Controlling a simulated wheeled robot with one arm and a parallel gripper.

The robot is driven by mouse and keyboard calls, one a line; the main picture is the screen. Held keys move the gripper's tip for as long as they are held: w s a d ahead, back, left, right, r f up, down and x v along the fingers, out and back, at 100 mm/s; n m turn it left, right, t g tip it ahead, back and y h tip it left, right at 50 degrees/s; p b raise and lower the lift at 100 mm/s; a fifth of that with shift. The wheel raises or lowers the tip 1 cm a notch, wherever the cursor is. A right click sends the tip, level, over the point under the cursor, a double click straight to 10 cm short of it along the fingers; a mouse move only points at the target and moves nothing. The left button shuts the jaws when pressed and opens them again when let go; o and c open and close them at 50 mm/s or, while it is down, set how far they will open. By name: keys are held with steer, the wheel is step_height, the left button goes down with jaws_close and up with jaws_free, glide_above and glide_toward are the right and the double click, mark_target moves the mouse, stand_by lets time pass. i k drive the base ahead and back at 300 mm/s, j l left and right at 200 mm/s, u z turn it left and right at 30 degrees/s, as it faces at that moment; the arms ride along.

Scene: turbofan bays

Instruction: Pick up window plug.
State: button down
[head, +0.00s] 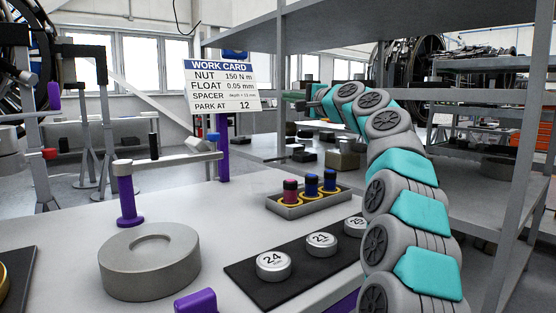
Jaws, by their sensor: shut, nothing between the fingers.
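I cannot tell for certain which thing is the window plug. A shallow tray (309,205) on the light bench holds a red-bodied plug-like piece (290,191) and two blue ones, a nearer one (311,186) and a farther one (330,181), with dark tops and yellow rings at their bases. My arm rises at the right and bends over to the left. My gripper (297,97) is at its far end, small and partly hidden, beyond the tray and above bench height. It is shut and holds nothing. It is well apart from the tray.
A black mat (240,272) bears numbered silver discs, including 24 (273,264) and 21 (321,244). A round grey block (150,260) stands at left. A work card (222,86) stands behind on a purple post. A grey shelf rack (470,200) stands close on the right.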

mark_target(311, 186)
steer(key=k+l, duration=0.8)
